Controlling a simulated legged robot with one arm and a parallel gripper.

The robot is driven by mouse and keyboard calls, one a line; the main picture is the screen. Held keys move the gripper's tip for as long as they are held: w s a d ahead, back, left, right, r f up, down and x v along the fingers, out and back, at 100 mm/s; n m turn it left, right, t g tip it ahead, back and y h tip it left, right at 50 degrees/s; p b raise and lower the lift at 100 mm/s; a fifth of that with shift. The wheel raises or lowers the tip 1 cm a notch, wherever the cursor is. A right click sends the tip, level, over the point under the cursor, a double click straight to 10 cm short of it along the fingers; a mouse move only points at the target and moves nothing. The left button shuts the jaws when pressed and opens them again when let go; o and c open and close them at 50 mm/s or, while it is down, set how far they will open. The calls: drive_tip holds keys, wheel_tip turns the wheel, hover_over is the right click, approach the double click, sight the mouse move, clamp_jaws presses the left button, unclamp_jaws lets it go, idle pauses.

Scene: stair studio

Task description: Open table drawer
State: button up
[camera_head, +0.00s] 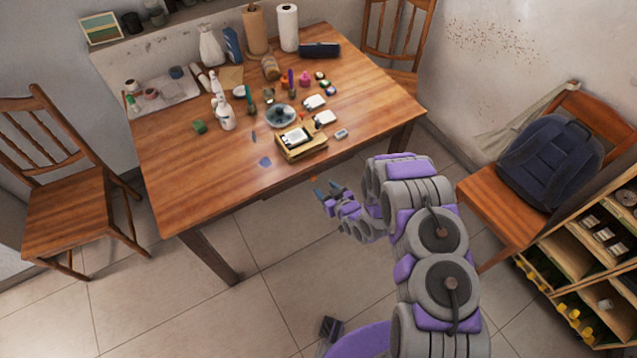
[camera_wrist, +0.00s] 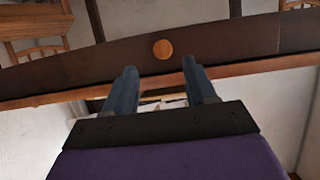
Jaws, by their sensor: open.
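The wooden table (camera_head: 180,180) stands in the upper middle of the head view, its front edge facing my arm. In the wrist view, a dark brown drawer front (camera_wrist: 225,46) runs across the picture with a round orange-brown knob (camera_wrist: 162,49) on it. A small orange spot, which looks like this knob, shows under the table edge in the head view (camera_head: 313,179). My gripper (camera_head: 329,189) is just in front of the table's front edge. In the wrist view, my gripper (camera_wrist: 160,68) is open and empty, its two fingers pointing toward the knob, which appears between and beyond them. The drawer looks closed.
The tabletop holds bottles, paper rolls, a blue dish (camera_head: 281,116) and a small wooden box (camera_head: 301,142) near the front edge. A chair (camera_head: 70,200) stands left; another with a backpack (camera_head: 551,163) stands right, near a shelf (camera_head: 590,262). Floor before the table is clear.

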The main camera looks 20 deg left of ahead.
sight(315, 180)
drive_tip(key=x, duration=0.5)
drive_tip(key=shift+s+a+f+b, duration=0.15)
drive_tip(key=shift+s+a+b, duration=0.15)
drive_tip(key=shift+w+a, duration=0.25)
drive_tip(key=shift+w, duration=0.05)
drive_tip(key=shift+w+d+f, duration=0.1)
drive_tip(key=shift+w+d, duration=0.05)
drive_tip(key=shift+w, duration=0.2)
